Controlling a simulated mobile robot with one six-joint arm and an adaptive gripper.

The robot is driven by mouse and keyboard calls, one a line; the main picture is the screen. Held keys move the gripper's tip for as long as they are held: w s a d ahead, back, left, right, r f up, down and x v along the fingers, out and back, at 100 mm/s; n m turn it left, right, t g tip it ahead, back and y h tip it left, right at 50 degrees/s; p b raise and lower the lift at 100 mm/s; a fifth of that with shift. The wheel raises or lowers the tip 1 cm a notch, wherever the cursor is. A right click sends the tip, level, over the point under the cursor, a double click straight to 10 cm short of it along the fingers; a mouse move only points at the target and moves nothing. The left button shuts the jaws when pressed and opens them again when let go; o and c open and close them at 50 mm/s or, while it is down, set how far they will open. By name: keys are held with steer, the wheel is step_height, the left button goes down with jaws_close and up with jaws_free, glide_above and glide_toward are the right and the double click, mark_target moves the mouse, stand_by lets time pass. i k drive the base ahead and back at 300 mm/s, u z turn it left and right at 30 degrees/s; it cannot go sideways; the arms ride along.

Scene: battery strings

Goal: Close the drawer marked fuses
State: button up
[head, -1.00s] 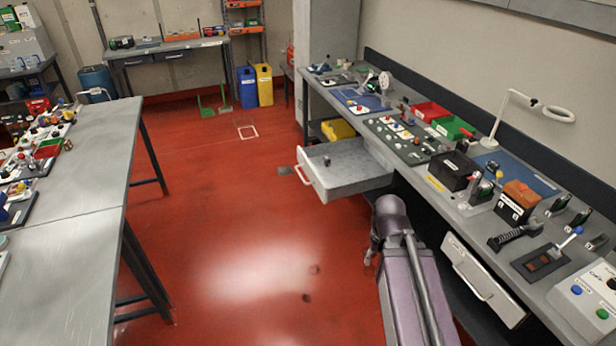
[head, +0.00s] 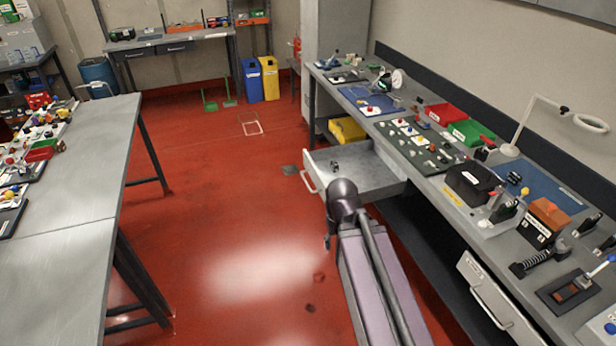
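A grey drawer (head: 358,166) stands pulled out from under the right-hand workbench (head: 425,185), with a small dark object (head: 334,168) inside. Its pale handle (head: 309,172) is on its left-facing front. No label can be read on it from here. A second drawer (head: 486,296) sits shut at the lower right of the same bench, and its label is too small to read. My arm reaches up from the bottom, its elbow covering the near corner of the open drawer. My gripper is not visible in the head view.
The bench top holds a red bin (head: 446,114), a green bin (head: 472,132), a black box (head: 470,180) and a ring lamp (head: 591,123). A grey table (head: 70,250) stands at the left. Blue (head: 252,80) and yellow bins (head: 270,77) stand behind.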

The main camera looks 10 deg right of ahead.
mark_target(376, 176)
steer(key=u, duration=0.1)
steer(key=i, duration=1.05)
steer(key=z, duration=0.25)
